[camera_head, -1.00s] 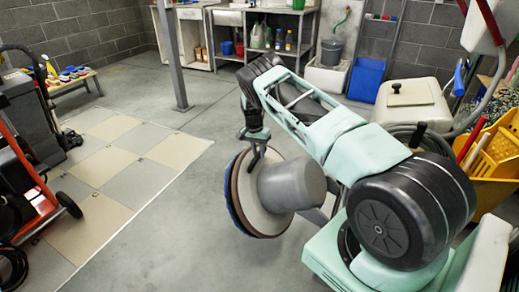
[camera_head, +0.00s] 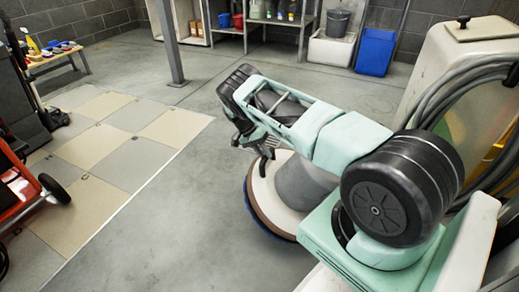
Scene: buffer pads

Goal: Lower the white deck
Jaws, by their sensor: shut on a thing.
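The white deck (camera_head: 268,194) of the floor machine is a round disc with a brown and dark blue pad edge below it and a grey motor housing (camera_head: 303,183) on top. It is in the middle of the head view, close to level, with its blue lower edge near the floor. My gripper (camera_head: 262,162) is at the deck's far left rim, shut on it. The exact contact is small and partly hidden by the fingers. My arm covers the right part of the deck.
A cream tank (camera_head: 455,65) with grey hoses (camera_head: 460,90) stands close on the right. A red cart (camera_head: 25,195) is at the left edge. A grey post (camera_head: 168,45) stands behind. The tiled floor (camera_head: 125,160) and grey floor left of the deck are clear.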

